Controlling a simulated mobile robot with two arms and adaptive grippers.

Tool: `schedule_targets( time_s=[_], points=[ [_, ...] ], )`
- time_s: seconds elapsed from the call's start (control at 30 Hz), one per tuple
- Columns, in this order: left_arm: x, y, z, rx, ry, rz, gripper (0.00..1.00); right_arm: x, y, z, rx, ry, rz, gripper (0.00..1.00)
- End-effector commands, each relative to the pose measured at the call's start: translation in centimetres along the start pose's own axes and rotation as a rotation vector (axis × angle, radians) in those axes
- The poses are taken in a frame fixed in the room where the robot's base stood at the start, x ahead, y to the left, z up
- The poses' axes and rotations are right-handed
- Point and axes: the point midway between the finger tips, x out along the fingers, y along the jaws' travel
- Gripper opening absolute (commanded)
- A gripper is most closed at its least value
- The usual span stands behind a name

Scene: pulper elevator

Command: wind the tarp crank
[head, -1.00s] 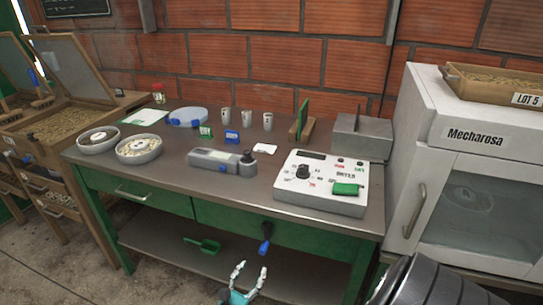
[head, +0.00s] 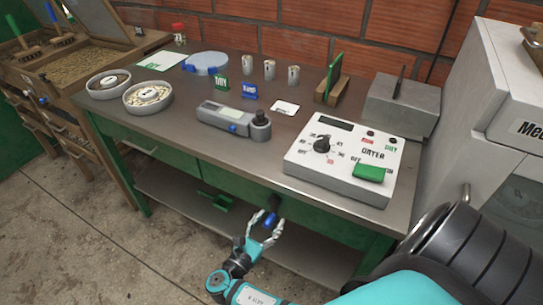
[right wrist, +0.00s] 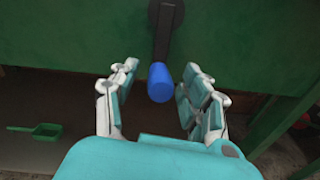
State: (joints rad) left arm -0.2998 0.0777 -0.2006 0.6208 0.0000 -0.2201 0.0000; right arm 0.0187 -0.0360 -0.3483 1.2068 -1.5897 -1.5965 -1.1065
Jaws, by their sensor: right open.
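The tarp crank is a dark arm with a blue handle (head: 270,217) on the green front of the table. In the right wrist view its black hub and arm (right wrist: 165,25) hang down to the blue handle (right wrist: 160,84). My right gripper (head: 264,228) is open at the crank. In the right wrist view its fingers (right wrist: 156,95) stand on both sides of the blue handle, with a gap on each side. My left gripper is not in view.
The metal-topped table (head: 160,119) carries a dryer control box (head: 345,155), a grey meter (head: 233,119), two bowls and several cups. A green scoop (head: 215,201) lies on the lower shelf. A white cabinet (head: 480,110) stands at the right.

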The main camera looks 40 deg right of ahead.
Motion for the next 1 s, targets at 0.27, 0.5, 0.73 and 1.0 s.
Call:
schedule_targets(
  time_s=[0.27,0.5,0.73,1.0],
  points=[
    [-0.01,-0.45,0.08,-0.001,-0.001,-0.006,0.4,0.0,0.0,0.0,0.0,0.0,0.0,0.32],
    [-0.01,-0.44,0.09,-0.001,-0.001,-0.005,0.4,0.02,0.0,0.0,0.0,0.0,0.0,0.0],
    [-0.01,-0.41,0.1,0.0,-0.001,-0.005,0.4,0.02,-0.01,-0.01,0.0,0.0,0.0,0.0],
    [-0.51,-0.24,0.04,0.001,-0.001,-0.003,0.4,0.04,-0.12,0.17,-0.022,-0.002,0.0,0.0]
  ],
)
